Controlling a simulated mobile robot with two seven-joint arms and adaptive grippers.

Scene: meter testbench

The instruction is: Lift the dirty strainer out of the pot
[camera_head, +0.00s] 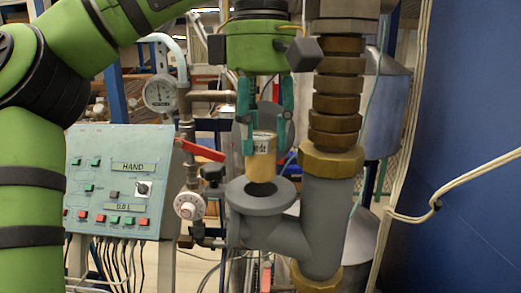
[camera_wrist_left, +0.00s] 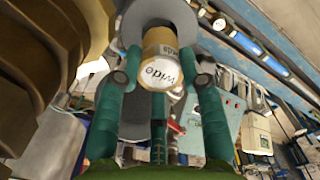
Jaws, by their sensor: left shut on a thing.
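The strainer (camera_head: 261,144) is a tan-yellow cylinder with a pale label. My left gripper (camera_head: 262,117) points down and is shut on the strainer's upper part, with green fingers on both sides. The strainer is upright over the round dark opening of the grey pot (camera_head: 262,204). My right gripper is not in view.
A thick grey pipe with brass fittings (camera_head: 332,162) stands close right of the pot. A red-handled valve (camera_head: 202,151), a gauge (camera_head: 160,93) and a control panel (camera_head: 121,180) stand left. A grey round plate (camera_head: 243,127) is behind the strainer.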

